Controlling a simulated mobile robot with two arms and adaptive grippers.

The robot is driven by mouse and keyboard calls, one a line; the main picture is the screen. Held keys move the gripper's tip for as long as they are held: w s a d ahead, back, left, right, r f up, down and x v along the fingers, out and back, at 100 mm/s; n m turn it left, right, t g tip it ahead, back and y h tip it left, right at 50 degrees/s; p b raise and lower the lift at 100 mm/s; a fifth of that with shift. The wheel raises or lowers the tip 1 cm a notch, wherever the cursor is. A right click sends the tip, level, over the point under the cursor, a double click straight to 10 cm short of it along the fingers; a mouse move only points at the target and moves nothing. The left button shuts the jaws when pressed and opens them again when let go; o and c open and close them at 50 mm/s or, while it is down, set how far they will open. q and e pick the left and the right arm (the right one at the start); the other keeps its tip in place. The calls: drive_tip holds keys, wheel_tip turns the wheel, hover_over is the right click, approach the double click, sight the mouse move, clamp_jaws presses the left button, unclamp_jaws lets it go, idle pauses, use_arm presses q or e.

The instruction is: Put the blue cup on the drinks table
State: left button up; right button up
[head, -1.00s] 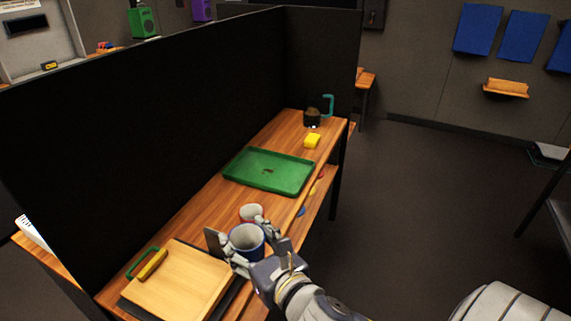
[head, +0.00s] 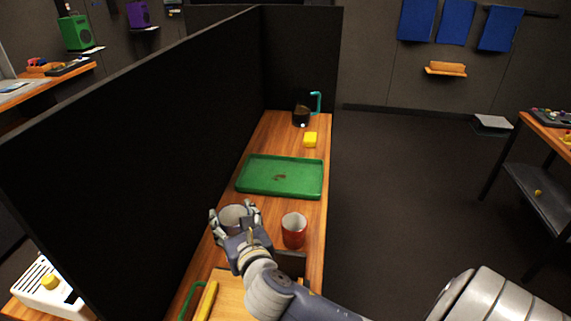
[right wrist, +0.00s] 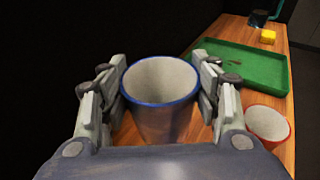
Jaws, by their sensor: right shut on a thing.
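My right gripper (head: 236,214) is shut on the blue cup (head: 234,220), which is upright, open side up, with a pale inside. In the right wrist view the blue cup (right wrist: 160,95) sits between the two fingers, its blue rim showing. The cup is over the wooden table (head: 267,222), close to the black partition; I cannot tell whether its base touches the wood. A red cup (head: 293,231) stands upright to its right, apart from it; it also shows in the right wrist view (right wrist: 268,124). My left gripper is not in view.
A green tray (head: 280,191) lies just beyond the cups. A yellow block (head: 310,139) and a dark pot with a teal handle (head: 302,115) stand at the far end. A black partition (head: 130,165) walls the left side. A wooden board (head: 226,292) lies at the near end.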

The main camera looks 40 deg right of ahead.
sight(237, 207)
drive_tip(key=w+d+h, duration=0.1)
drive_tip(key=w+d+m+h, duration=0.1)
drive_tip(key=w, duration=0.1)
drive_tip(key=w+d+m+g+h, duration=0.1)
drive_tip(key=w, duration=0.1)
drive_tip(key=shift+w+d+f, duration=0.1)
drive_tip(key=shift+d+f, duration=0.25)
drive_tip(key=shift+f, duration=0.05)
drive_tip(key=w+f, duration=0.1)
drive_tip(key=f, duration=0.2)
drive_tip(key=w+d+f+m+g+h+b, duration=0.1)
drive_tip(key=f, duration=0.2)
drive_tip(key=w+d+f+m+h, duration=0.1)
drive_tip(key=f, duration=0.2)
drive_tip(key=shift+w+d+f+b, duration=0.1)
drive_tip(key=shift+w+f+b, duration=0.1)
drive_tip(key=shift+f+b, duration=0.1)
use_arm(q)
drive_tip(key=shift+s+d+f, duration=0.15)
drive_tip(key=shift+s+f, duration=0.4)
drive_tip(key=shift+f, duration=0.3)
use_arm(e)
drive_tip(key=shift+f, duration=0.15)
drive_tip(key=o, duration=1.1)
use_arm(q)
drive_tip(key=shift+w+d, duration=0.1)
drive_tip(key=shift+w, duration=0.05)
use_arm(e)
drive_tip(key=shift+o, duration=0.2)
